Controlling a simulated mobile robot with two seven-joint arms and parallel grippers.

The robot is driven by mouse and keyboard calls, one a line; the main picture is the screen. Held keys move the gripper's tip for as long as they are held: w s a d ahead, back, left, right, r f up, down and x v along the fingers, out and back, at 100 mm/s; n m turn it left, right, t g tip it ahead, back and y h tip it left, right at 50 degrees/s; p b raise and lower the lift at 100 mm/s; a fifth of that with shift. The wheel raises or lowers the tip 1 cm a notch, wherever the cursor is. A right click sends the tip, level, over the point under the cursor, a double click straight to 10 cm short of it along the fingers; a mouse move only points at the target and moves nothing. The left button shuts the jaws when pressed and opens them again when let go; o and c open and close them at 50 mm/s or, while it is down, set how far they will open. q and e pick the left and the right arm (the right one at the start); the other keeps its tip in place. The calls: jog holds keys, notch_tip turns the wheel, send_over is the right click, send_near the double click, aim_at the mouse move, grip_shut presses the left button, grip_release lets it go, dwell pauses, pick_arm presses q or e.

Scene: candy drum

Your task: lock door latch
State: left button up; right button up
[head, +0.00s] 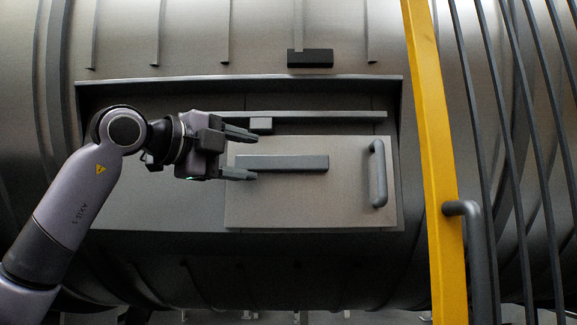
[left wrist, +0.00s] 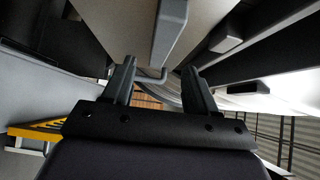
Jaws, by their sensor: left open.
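The light grey door panel (head: 300,205) sits in a recess in the drum, with a grey pull handle (head: 378,172) upright at its right side. A dark horizontal latch bar (head: 295,163) lies across the door's upper half. My left gripper (head: 254,156) is open and points right, one finger above and one below the bar's left end in the head view. In the left wrist view the bar (left wrist: 170,32) shows above the gap between the fingers (left wrist: 160,85). I see no grip on it, and contact cannot be told. My right gripper is not in view.
A long rail (head: 330,115) with a small block (head: 261,125) under it runs above the door. A yellow post (head: 436,160) with a dark grey bent bar (head: 480,250) stands at the right, before several dark slanted bars. The recess below the door is clear.

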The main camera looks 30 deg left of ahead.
aim_at(277, 162)
pick_arm(q)
jog(key=p+x, duration=0.2)
jog(key=x, duration=0.4)
jog(key=shift+w+d+r, duration=0.1)
jog(key=shift+w+p, duration=0.3)
jog(key=shift+d, duration=0.1)
grip_shut()
